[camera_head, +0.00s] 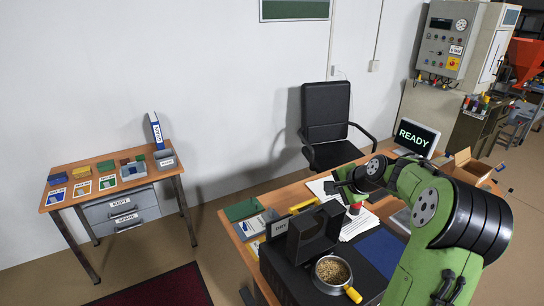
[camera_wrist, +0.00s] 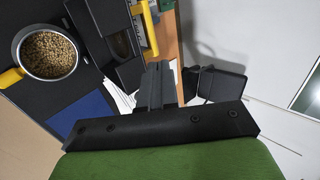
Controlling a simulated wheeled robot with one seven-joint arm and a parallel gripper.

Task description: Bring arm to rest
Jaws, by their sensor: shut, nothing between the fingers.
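My green and black arm (camera_head: 432,210) rises from the lower right of the head view and bends over the desk. My gripper (camera_head: 336,187) points left, above the papers on the desk, and appears to hold nothing. In the wrist view the fingers of my gripper (camera_wrist: 158,82) are together, with nothing between them. Part of the desk behind my arm is hidden.
A pan of pellets (camera_head: 331,272) with a yellow handle stands on a black surface at the desk's front, beside a dark open box (camera_head: 313,236). A monitor reading READY (camera_head: 416,138) and an open carton (camera_head: 468,167) stand right. An office chair (camera_head: 327,115) is behind.

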